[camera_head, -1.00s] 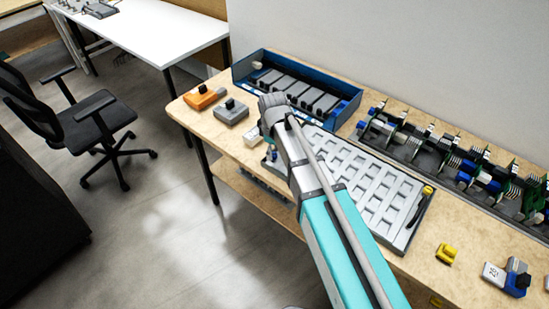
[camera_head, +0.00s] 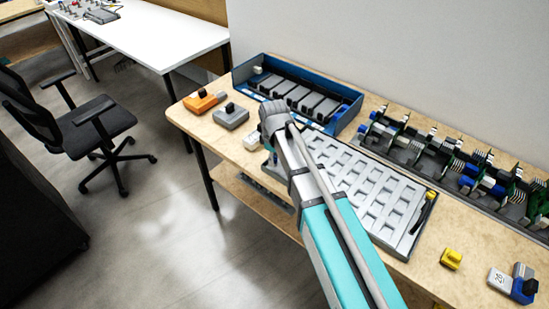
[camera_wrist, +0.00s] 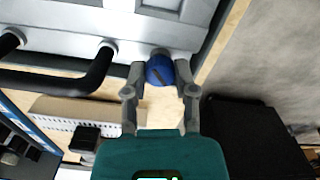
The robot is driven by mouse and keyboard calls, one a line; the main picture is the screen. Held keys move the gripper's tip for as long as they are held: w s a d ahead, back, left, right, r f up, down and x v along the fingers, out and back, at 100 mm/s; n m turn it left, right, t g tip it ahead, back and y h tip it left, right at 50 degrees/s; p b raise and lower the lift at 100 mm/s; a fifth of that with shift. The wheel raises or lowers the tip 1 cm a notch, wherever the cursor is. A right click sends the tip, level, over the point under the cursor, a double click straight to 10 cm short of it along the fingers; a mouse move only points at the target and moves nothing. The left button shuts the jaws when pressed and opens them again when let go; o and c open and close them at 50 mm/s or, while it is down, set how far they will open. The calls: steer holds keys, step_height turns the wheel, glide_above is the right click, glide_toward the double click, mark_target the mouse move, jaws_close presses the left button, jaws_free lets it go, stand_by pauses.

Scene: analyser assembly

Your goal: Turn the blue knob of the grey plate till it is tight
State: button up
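The grey plate (camera_head: 385,205) with rows of recesses lies on the wooden bench. In the wrist view a grey plate edge (camera_wrist: 120,20) runs across the top, with the blue knob (camera_wrist: 160,70) at its near right edge. In the head view my arm covers part of the plate and hides the fingers.
A blue bin (camera_head: 338,119) with grey modules stands behind the plate. An orange block (camera_head: 204,101) and a grey block (camera_head: 231,116) lie to its left. Circuit board assemblies (camera_head: 455,165) line the back right. A black handle (camera_wrist: 80,82) is left of my fingers.

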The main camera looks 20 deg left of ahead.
jaws_close()
steer(key=shift+s+d, duration=0.1)
steer(key=shift+m, duration=0.4)
steer(key=m, duration=0.3)
steer(key=shift+m, duration=2.2)
steer(key=o, duration=0.7)
jaws_free()
